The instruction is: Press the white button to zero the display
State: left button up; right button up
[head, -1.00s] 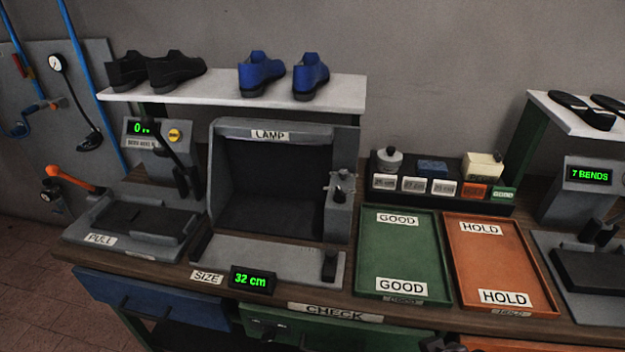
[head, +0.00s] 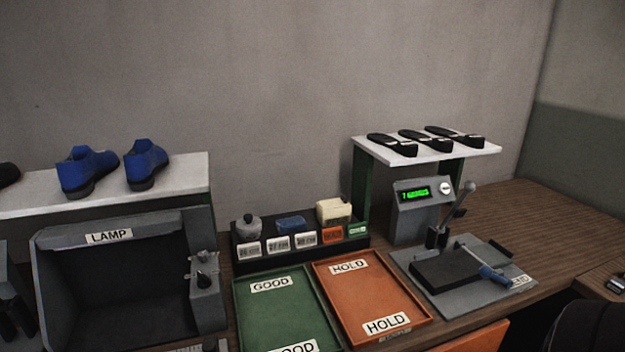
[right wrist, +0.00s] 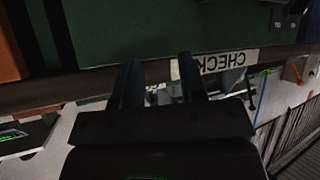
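The white button (head: 445,188) is a small round knob at the right of the face of a grey display box (head: 408,222). The box's green display (head: 416,194) is lit; it seems to start with 7, but the rest is blurred. The box stands at the back of a grey bending press (head: 465,300) on the right of the bench. My right gripper (right wrist: 160,72) shows in the right wrist view with its two dark fingers apart and nothing between them. It is low by the bench's front edge, near the CHECK label, away from the button. My left gripper is out of view.
A lever (head: 460,200) rises beside the button, and a blue-handled lever (head: 492,273) lies across the press. The orange HOLD tray (head: 350,300) is left of the press. Bare bench top (head: 545,225) lies to its right.

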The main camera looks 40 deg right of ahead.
aim_at(444, 188)
jog(key=z, duration=0.8)
jog(key=l+z, duration=0.1)
jog(key=z, duration=0.25)
jog(key=l+z, duration=0.1)
jog(key=z, duration=0.25)
jog(key=l+z, duration=0.1)
jog(key=z, duration=0.25)
jog(key=l, duration=0.4)
jog(key=i, duration=0.05)
